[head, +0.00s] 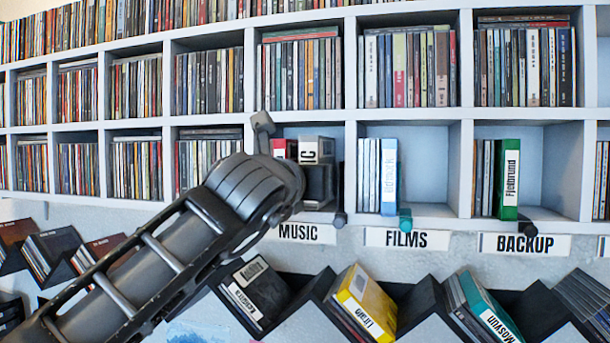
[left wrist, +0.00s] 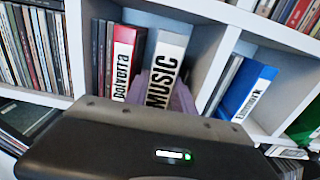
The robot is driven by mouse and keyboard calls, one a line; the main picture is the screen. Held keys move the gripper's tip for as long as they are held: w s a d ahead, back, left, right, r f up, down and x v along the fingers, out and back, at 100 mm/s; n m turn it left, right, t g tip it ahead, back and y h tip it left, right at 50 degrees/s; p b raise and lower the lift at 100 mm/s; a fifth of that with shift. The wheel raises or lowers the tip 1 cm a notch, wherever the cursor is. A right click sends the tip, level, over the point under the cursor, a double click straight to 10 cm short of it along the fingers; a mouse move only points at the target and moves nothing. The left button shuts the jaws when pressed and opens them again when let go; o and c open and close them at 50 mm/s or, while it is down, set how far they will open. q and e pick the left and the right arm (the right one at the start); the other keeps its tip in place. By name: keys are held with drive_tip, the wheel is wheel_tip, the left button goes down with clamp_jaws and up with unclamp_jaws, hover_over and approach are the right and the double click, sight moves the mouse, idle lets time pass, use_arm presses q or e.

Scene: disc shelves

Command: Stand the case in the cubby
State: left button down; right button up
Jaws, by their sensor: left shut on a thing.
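The case is light grey with a white spine reading MUSIC. It shows in the left wrist view (left wrist: 170,50), upright or slightly tilted, and its top shows in the head view (head: 318,144). My left gripper (head: 318,185) is shut on it at the MUSIC cubby (head: 325,128). The case stands in the opening, right of a red case (left wrist: 123,62) labelled Dolverra. My gripper body hides its lower end, so I cannot tell whether it touches the cubby floor. The MUSIC label (head: 301,233) is below the cubby. My right gripper is not in view.
The FILMS cubby (head: 430,150) to the right holds several cases and a blue one (head: 389,175). The BACKUP cubby (head: 550,160) holds several and a green one (head: 510,178). Below, slanted racks hold a yellow case (head: 367,300) and a teal one (head: 490,310). Shelves above are full.

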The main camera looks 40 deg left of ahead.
use_arm(q)
drive_tip(key=shift+f, duration=0.15)
drive_tip(key=c, duration=1)
unclamp_jaws()
drive_tip(key=shift+o, duration=0.2)
drive_tip(key=shift+f, duration=0.1)
drive_tip(key=b+v, duration=0.2)
drive_tip(key=v, duration=0.6)
drive_tip(key=shift+b, duration=0.4)
drive_tip(key=shift+w, duration=0.15)
